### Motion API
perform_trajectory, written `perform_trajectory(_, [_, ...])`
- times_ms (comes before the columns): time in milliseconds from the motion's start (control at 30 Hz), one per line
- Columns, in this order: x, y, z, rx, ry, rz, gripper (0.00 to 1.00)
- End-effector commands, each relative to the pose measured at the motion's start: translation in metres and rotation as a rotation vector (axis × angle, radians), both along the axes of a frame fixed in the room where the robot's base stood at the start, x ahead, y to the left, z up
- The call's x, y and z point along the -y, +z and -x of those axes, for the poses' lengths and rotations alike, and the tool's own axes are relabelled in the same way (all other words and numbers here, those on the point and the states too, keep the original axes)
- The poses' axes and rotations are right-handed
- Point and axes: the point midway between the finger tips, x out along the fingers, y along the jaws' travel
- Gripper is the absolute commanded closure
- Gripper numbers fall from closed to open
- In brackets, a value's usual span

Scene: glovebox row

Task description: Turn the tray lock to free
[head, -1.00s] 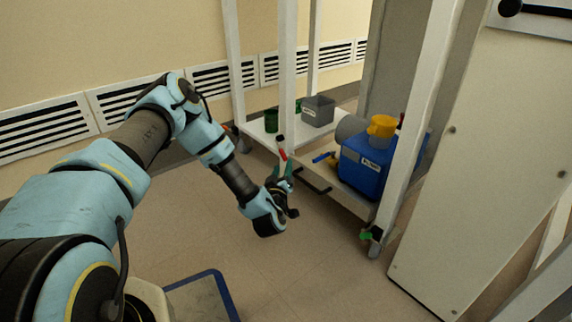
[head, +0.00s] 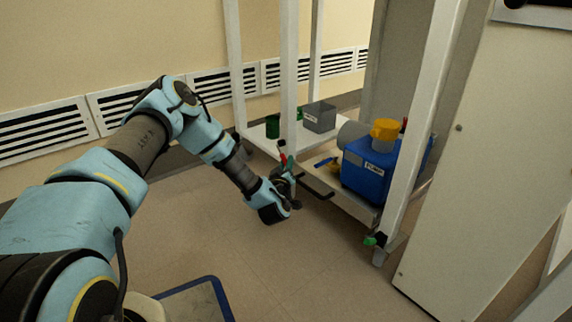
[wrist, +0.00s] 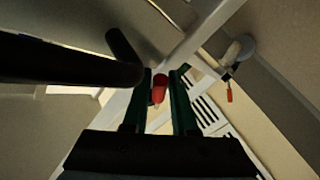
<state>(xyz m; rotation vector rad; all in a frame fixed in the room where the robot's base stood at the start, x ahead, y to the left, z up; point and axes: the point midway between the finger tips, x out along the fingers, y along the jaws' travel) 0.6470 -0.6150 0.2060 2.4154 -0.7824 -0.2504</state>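A red lever (head: 283,158), which I take for the tray lock, shows at the front left of the low tray (head: 362,213), by the white post. In the wrist view the red piece (wrist: 159,87) sits between the tips of my two green fingers. My gripper (head: 287,172) is close to it, reaching in from the left. The fingers stand apart (wrist: 160,92), with the red piece filling much of the gap; I cannot tell whether they touch it. The lever's base is hidden. A dark tray handle (head: 316,187) is just right of my gripper.
The tray carries a blue box (head: 366,172) with a yellow-orange cap (head: 385,130). A grey bin (head: 319,117) and green cup (head: 273,128) stand behind. A white upright (head: 424,110) and large panel (head: 490,160) bound the right.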

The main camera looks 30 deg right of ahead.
Motion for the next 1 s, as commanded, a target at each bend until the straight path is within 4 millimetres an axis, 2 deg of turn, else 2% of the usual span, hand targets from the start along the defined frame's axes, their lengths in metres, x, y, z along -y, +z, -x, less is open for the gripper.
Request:
perform_trajectory(33, [-0.0002,-0.0003,0.0000,0.000,0.001,0.000,0.82])
perform_trajectory(200, [-0.0004,-0.0007,0.0000,-0.001,0.000,-0.001,1.00])
perform_trajectory(1000, [-0.0014,-0.0028,0.0000,-0.004,0.002,-0.005,1.00])
